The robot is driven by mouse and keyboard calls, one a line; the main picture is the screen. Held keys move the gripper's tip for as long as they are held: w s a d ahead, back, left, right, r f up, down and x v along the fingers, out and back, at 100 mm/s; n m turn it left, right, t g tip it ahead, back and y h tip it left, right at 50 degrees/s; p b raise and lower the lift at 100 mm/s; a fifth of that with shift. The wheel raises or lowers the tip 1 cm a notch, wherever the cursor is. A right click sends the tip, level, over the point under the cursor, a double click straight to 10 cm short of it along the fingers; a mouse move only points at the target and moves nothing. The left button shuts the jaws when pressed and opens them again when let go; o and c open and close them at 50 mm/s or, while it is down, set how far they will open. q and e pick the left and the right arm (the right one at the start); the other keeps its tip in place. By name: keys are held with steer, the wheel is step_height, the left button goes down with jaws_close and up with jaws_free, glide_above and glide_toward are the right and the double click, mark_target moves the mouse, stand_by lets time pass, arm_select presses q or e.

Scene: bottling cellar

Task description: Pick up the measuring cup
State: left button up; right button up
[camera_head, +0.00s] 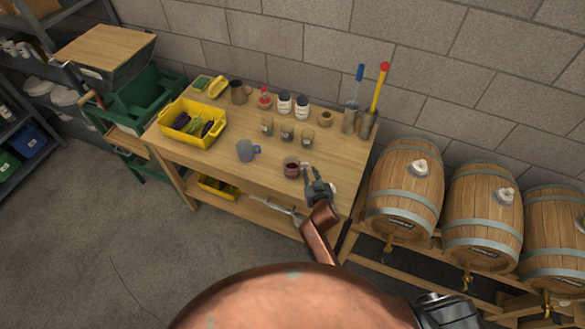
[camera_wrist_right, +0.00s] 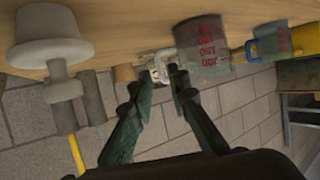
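The measuring cup (camera_head: 291,169) is a clear cup with red markings and a side handle, upright near the front of the wooden workbench (camera_head: 215,160). In the right wrist view the cup (camera_wrist_right: 203,62) appears upside down, its handle pointing toward my fingers. My right gripper (camera_head: 309,174) is just right of the cup, on the handle side. In the right wrist view its two fingers (camera_wrist_right: 165,76) are apart, with the handle at or between their tips. I cannot tell whether they touch it. My left gripper is not in view.
A blue mug (camera_head: 246,151) stands left of the cup. A white stepped object (camera_wrist_right: 47,48) is close by on the gripper's other side. Small jars (camera_head: 287,133), a yellow crate (camera_head: 210,112) and tall cylinders (camera_head: 367,123) stand farther back. Barrels (camera_head: 404,188) stand right of the bench.

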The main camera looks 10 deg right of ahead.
steer(key=x, duration=0.2)
steer(key=shift+w+f, duration=0.15)
steer(key=shift+w, duration=0.1)
steer(key=shift+w+f, duration=0.15)
steer(key=shift+w, duration=0.15)
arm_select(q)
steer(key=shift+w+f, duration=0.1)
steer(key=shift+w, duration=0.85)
arm_select(e)
jaws_close()
